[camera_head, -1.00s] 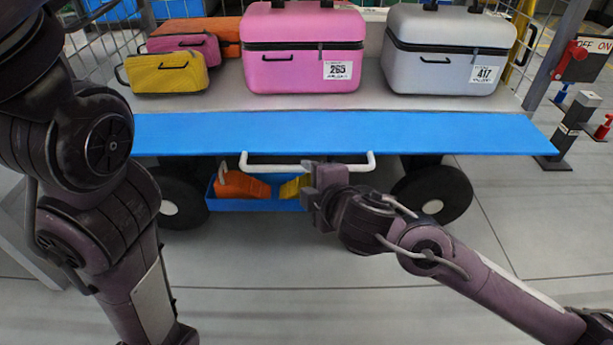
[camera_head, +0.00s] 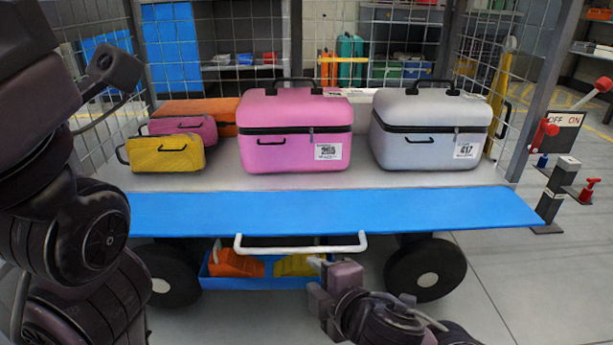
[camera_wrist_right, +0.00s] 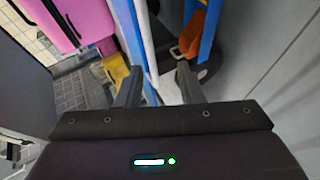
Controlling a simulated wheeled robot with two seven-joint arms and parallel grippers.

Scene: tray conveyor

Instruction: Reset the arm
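My right gripper (camera_head: 316,285) is low in the head view, in front of the cart and just below its white handle (camera_head: 300,245). It also shows in the right wrist view (camera_wrist_right: 158,85), where its two fingers stand apart with nothing clearly held between them. The white bar and blue edge run beyond the fingers there. My left arm (camera_head: 70,220) fills the left side of the head view. Its gripper cannot be made out.
The cart has a blue front edge (camera_head: 330,210) and carries a pink case (camera_head: 295,140), a grey case (camera_head: 425,150) and smaller bags, including a yellow one (camera_head: 165,154). A blue bin (camera_head: 230,283) sits underneath.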

